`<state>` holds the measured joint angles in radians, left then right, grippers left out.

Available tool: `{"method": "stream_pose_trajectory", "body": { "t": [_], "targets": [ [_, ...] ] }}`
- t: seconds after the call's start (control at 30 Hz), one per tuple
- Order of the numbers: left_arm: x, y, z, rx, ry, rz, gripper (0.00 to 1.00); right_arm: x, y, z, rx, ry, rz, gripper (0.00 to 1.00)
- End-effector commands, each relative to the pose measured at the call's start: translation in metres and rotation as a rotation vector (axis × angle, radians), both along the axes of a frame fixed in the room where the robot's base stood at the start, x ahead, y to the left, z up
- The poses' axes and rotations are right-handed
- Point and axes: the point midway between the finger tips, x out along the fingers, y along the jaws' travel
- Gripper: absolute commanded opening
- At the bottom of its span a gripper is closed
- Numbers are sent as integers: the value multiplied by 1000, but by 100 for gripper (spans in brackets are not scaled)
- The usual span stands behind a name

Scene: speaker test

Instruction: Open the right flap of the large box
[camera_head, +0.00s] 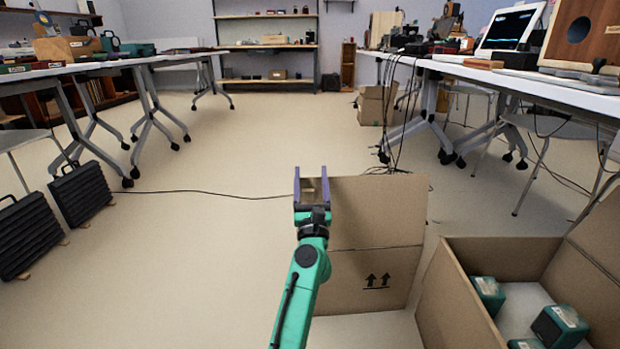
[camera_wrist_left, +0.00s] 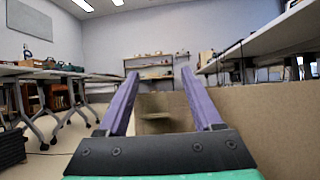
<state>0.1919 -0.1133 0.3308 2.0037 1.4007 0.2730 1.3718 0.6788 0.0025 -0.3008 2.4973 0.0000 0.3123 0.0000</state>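A large cardboard box (camera_head: 350,285) with two black up arrows stands at the bottom centre of the head view. A cardboard flap (camera_head: 385,210) rises above its crease and stands upright. My left gripper (camera_head: 311,183) is at the left edge of this flap, fingers apart with nothing between them. In the left wrist view the open gripper (camera_wrist_left: 160,80) has purple fingers. A wide cardboard panel (camera_wrist_left: 265,120) is right of the fingers there. I cannot tell whether the gripper touches the flap. The near part of the box is cut off. My right gripper is not in view.
An open cardboard box (camera_head: 455,305) at the lower right holds several dark green items (camera_head: 560,325). Tables (camera_head: 480,75) line the right and left sides. Dark cases (camera_head: 80,193) stand on the floor at left. The middle floor (camera_head: 230,140) is mostly clear, with a thin cable.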

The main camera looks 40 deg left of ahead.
Motion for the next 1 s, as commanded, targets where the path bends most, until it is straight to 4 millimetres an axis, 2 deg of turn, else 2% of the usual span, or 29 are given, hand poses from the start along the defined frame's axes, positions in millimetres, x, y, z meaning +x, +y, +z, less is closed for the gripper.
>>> {"method": "stream_pose_trajectory", "body": {
  "t": [0.3, 0.47, 0.63, 0.77, 1.0],
  "targets": [
    [-1, 0, -2, -1, 2, 3, 68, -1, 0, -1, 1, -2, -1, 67],
    [-11, -9, -12, -1, 4, 2, 68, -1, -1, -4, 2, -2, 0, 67],
    [-33, -30, -31, 0, 5, 0, 68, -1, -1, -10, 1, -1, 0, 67],
    [-58, -51, -25, -3, 4, 0, 68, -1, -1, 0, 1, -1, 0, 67],
    [-105, -95, -26, -1, 5, -1, 68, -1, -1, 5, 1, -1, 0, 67]
  ]
}}
